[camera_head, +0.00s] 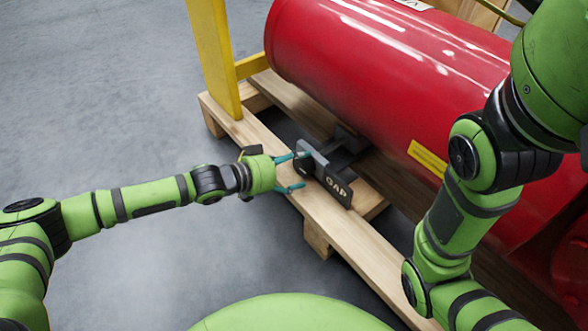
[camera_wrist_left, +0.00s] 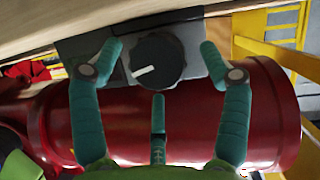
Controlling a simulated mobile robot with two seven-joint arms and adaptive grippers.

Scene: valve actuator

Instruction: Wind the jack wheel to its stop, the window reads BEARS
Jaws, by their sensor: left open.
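The jack wheel (camera_wrist_left: 160,62) is a round black knob with a white pointer line that points left in the left wrist view. It sits on a dark jack body on the pallet, and in the head view it is mostly hidden by my left gripper. A dark plate with the window (camera_head: 336,187) beside it reads GAP in the head view. My left gripper (camera_head: 304,167) has teal fingers. It is open, with fingers on both sides of the wheel and a third finger below it in the wrist view; whether they touch it, I cannot tell. My right gripper is out of view.
A large red cylinder (camera_head: 380,55) lies above the wooden pallet (camera_head: 372,245), just behind the jack. A yellow post (camera_head: 215,60) stands at the pallet's far left end. Grey floor (camera_head: 110,90) at the left is clear. My right arm hangs in front of the cylinder.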

